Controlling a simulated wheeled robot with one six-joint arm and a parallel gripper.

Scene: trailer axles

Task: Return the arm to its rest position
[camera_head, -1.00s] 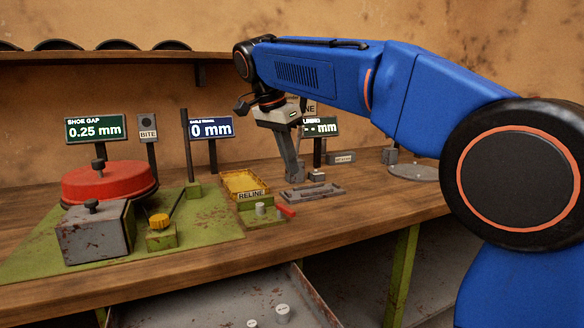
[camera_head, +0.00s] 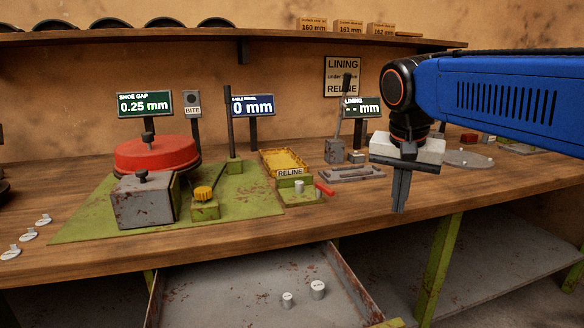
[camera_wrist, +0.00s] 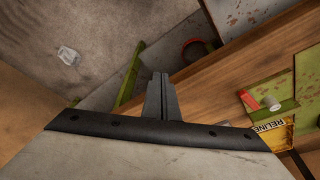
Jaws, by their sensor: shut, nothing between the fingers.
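My gripper (camera_head: 400,193) hangs from the blue arm at the right of the head view, pointing down near the bench's front edge. Its fingers are together and nothing is between them. In the wrist view my gripper (camera_wrist: 162,85) also shows with its fingers closed, over the front edge of the wooden bench. It appears apart from everything around it.
The wooden bench (camera_head: 330,218) holds a red drum (camera_head: 155,154) on a green mat, a grey block (camera_head: 143,202), a yellow RELINE tray (camera_head: 283,162) and a lever device (camera_head: 336,150). An open drawer (camera_head: 245,290) with small white-topped weights juts out below. A shelf (camera_head: 200,34) runs above.

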